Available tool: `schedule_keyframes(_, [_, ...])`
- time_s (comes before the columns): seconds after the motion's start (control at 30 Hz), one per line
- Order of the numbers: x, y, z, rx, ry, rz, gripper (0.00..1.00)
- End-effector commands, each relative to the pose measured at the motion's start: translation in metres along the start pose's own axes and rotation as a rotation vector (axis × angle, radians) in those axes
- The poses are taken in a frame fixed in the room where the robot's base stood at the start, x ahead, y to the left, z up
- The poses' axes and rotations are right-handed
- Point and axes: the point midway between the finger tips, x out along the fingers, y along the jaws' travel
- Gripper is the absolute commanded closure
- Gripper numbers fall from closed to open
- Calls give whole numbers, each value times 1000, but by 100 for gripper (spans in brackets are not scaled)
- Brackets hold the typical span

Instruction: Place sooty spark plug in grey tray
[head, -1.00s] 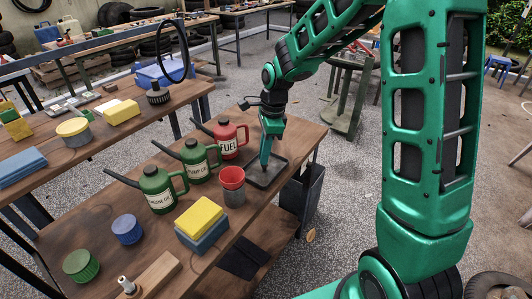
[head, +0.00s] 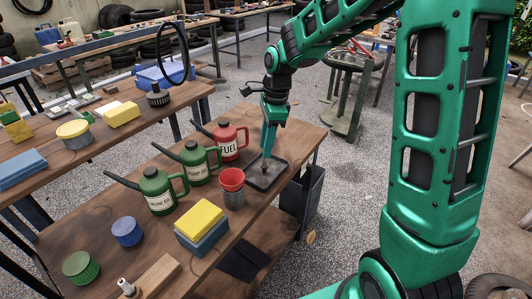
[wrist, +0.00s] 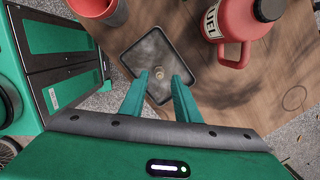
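The grey tray (head: 281,173) lies on the near workbench, at its far right end. A small dark piece, which looks like the sooty spark plug (head: 264,171), is in the tray below my gripper (head: 267,154). In the wrist view the spark plug (wrist: 158,71) shows as a small round end-on shape on the floor of the tray (wrist: 176,42), seemingly upright. My gripper (wrist: 160,80) points down over the tray. Its two fingers are apart with nothing held between them, and the plug shows beyond their tips.
A red cup (head: 231,179) stands just left of the tray. The red fuel can (head: 230,141) and green cans (head: 196,162) stand behind and left. Yellow and blue sponges (head: 201,220) lie nearer. A dark bin (head: 304,188) is beside the bench.

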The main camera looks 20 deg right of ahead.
Motion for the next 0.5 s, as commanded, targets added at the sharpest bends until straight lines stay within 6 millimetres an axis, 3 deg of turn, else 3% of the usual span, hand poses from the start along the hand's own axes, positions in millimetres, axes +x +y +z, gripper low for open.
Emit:
schedule_keyframes(0.2, [-44, -1, -1, 2, 0, -4, 71])
schedule_keyframes(0.5, [-74, 0, -1, 1, 0, -1, 71])
